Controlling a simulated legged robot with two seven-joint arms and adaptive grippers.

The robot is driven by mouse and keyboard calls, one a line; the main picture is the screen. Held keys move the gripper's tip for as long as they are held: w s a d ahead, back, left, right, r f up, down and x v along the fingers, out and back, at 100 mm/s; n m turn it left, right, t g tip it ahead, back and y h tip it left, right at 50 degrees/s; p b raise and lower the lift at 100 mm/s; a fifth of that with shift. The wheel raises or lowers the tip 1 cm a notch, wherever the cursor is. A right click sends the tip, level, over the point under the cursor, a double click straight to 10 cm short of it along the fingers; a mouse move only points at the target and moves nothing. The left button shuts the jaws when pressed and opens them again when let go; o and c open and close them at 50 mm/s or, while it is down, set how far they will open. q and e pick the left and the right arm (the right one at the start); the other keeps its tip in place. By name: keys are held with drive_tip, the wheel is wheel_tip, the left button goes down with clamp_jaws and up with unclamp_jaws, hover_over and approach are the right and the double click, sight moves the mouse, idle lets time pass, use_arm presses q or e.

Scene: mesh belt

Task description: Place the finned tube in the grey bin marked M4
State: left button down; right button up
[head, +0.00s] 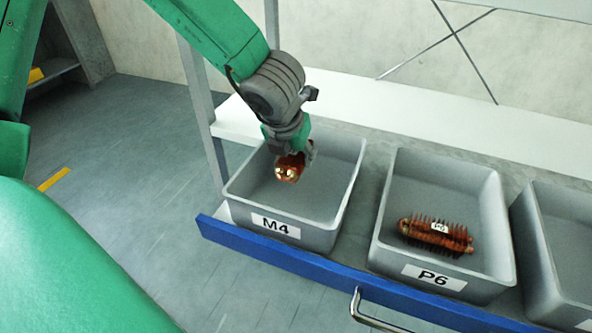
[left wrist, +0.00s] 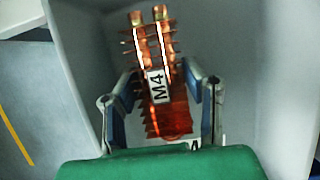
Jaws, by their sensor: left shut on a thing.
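My left gripper (head: 293,150) is shut on a copper finned tube (head: 288,172). In the left wrist view the tube (left wrist: 146,50) carries a white M4 label and lies between the two fingers (left wrist: 160,105). The grey bin marked M4 (head: 345,192) stands on the shelf below, and the gripper and tube are over its inside. I cannot tell if the tube touches the bin floor. The bin's wall also shows in the left wrist view (left wrist: 75,50). My right gripper is not in view.
A grey bin marked P6 (head: 490,200) stands to the right with another finned tube (head: 436,234) in it. A third grey bin (head: 540,250) is partly cut off at the right edge. A blue shelf edge (head: 300,262) runs along the front, and a shelf upright (head: 205,110) stands left of M4.

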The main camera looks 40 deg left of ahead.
use_arm(q)
drive_tip(key=f+b, duration=0.1)
drive_tip(key=f, duration=0.2)
drive_tip(key=shift+a+f, duration=0.15)
drive_tip(key=shift+a, duration=0.05)
drive_tip(key=shift+d, duration=0.1)
drive_tip(key=c, duration=1)
unclamp_jaws()
drive_tip(key=shift+d, duration=0.1)
drive_tip(key=shift+o, duration=0.2)
